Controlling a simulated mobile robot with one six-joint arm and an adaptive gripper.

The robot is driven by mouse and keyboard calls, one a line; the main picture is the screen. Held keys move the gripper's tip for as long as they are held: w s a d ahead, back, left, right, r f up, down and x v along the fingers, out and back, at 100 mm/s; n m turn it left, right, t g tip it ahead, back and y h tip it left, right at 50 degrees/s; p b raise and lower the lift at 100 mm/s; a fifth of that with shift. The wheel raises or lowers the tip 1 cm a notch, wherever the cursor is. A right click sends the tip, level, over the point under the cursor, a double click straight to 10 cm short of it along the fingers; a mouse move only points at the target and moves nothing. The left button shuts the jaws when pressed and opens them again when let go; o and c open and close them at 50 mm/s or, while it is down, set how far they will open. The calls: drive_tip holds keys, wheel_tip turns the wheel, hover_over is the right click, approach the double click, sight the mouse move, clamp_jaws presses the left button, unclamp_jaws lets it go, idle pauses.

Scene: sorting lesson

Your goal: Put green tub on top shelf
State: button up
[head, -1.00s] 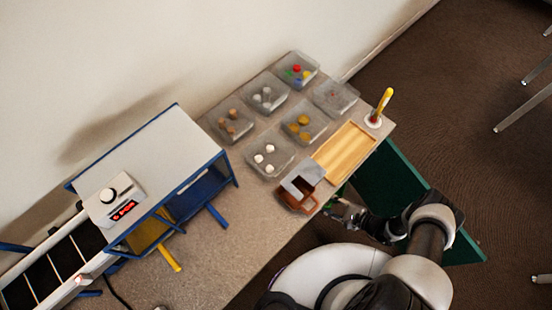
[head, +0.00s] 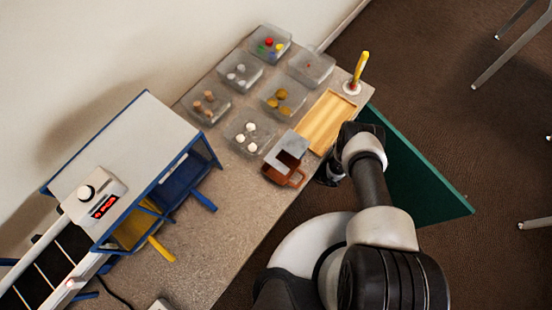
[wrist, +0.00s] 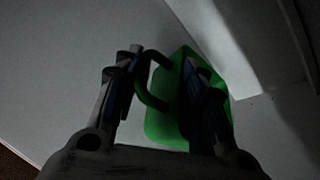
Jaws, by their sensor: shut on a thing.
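The green tub (wrist: 165,127) is in the wrist view, between and beyond the fingers of my gripper (wrist: 162,62). Its dark handle loop sits between the two fingers, and my gripper is shut on the tub. The exact contact is dark and partly hidden by the fingers. In the head view my arm reaches past the table's front edge. My gripper there is mostly hidden behind the arm, and the tub does not show. I cannot make out the top shelf for certain; the wrist view shows pale flat surfaces and an upright pale panel (wrist: 235,40) close to the tub.
A dark green panel (head: 425,185) stands beside the table.

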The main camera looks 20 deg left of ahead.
wheel_tip(320, 180, down, 4)
drive_tip(key=shift+a+r+b, duration=0.1)
drive_tip(key=shift+r+b, duration=0.05)
drive_tip(key=shift+b, duration=1)
drive_tip(key=shift+r, duration=0.1)
drive_tip(key=o, duration=1.4)
drive_tip(key=shift+c, duration=0.2)
drive_tip(key=p+v, duration=0.3)
drive_tip(key=v, duration=0.9)
drive_tip(key=shift+p, duration=0.35)
